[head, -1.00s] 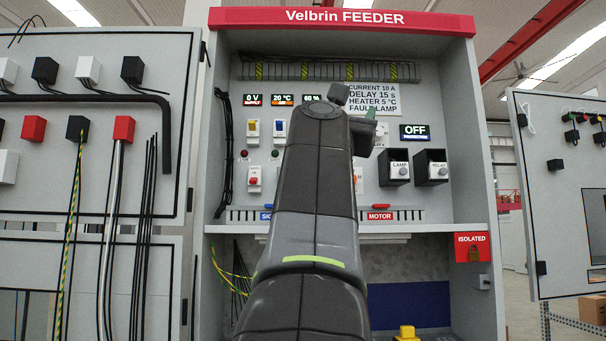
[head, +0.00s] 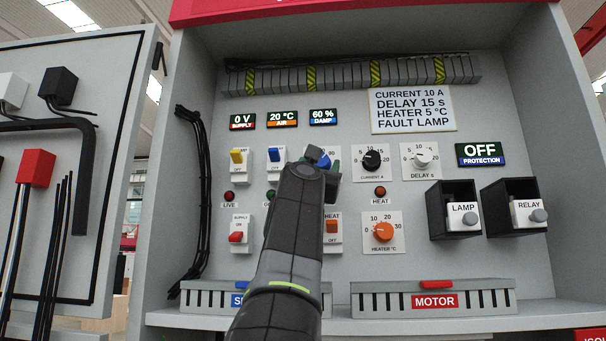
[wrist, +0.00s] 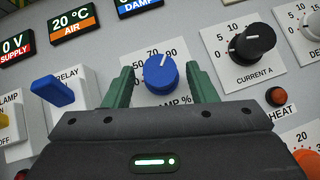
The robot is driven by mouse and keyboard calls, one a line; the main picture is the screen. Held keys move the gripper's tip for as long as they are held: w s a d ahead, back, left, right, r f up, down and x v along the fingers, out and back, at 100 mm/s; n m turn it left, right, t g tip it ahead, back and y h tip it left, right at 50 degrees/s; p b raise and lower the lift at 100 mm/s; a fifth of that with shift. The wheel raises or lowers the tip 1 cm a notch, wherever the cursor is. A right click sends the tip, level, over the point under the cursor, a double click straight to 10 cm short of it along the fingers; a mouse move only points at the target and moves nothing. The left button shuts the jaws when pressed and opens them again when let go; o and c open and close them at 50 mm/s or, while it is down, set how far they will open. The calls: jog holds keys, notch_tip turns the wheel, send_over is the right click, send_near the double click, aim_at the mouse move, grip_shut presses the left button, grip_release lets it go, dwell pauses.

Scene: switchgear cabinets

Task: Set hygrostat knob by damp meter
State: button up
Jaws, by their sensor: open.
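The blue hygrostat knob (wrist: 161,76) sits on a white plate marked "AMP %", its first letter hidden, with 50, 70 and 90 showing. Its white pointer line points up and slightly right, between 70 and 90. My gripper (wrist: 163,82) is open, one green finger on each side of the knob, with gaps visible. In the head view my arm hides most of the knob and its plate.
The black current knob (wrist: 252,44) is close right of the fingers, and a blue relay switch (wrist: 53,92) is to the left. The heat lamp (wrist: 276,96) is near the right finger. The orange heater knob (head: 383,232) and delay knob (head: 420,158) are farther right.

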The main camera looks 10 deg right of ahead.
jog(key=shift+w+d+y, duration=0.1)
jog(key=shift+w+y, duration=0.05)
jog(key=shift+y, duration=0.15)
jog(key=c, duration=1)
jog(key=shift+r, duration=0.1)
